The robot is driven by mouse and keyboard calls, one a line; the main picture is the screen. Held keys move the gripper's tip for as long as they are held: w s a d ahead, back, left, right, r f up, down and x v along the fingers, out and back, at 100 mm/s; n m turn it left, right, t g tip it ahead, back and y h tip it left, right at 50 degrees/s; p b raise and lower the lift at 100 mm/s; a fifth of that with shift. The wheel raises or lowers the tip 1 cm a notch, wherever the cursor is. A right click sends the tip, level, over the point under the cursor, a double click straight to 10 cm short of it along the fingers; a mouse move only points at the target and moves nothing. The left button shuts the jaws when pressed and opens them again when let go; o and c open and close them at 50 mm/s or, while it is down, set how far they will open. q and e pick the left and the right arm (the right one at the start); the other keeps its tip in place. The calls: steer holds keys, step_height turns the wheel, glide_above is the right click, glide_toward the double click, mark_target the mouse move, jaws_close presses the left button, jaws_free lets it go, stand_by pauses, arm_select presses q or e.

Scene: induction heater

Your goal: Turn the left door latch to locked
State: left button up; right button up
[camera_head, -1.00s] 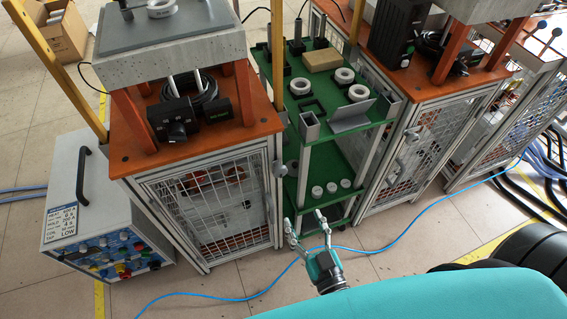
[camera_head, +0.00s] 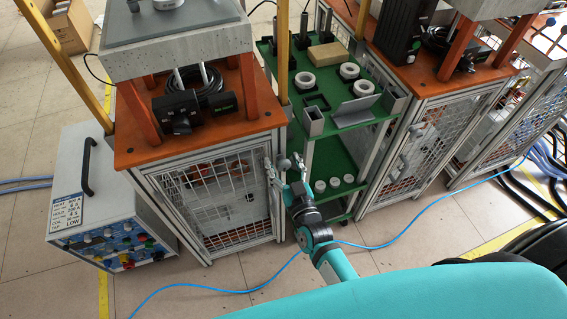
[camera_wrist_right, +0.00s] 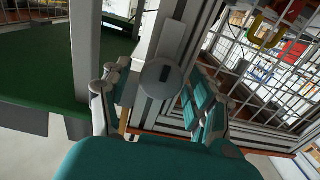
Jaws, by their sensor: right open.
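The left mesh door (camera_head: 215,205) is shut on the front of the left orange-topped machine. Its latch, a round grey knob with a dark slot, shows in the right wrist view (camera_wrist_right: 160,78) at the door's frame post, and in the head view (camera_head: 284,164) it is small and partly covered. My right gripper (camera_head: 285,172) is open at the latch. In the wrist view its fingers (camera_wrist_right: 157,98) stand on either side of the knob; I cannot tell whether they touch it. My left gripper is not in view.
A green shelf cart (camera_head: 342,150) with white rings stands just right of the latch, close to my right gripper. A white control box (camera_head: 85,195) stands at the left. A blue cable (camera_head: 420,212) runs over the floor.

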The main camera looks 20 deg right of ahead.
steer(key=c, duration=1.2)
steer(key=shift+o, duration=0.2)
steer(key=shift+m, duration=0.3)
steer(key=m+p, duration=0.1)
steer(key=m, duration=0.2)
steer(key=shift+d, duration=0.1)
steer(key=m, duration=0.5)
steer(key=shift+f, duration=0.1)
steer(key=m, duration=0.4)
steer(key=shift+d+f+m+b, duration=0.1)
steer(key=shift+m+b, duration=0.2)
steer(key=shift+b, duration=0.05)
steer(key=m+b, duration=0.1)
steer(key=m, duration=0.3)
steer(key=shift+m, duration=0.3)
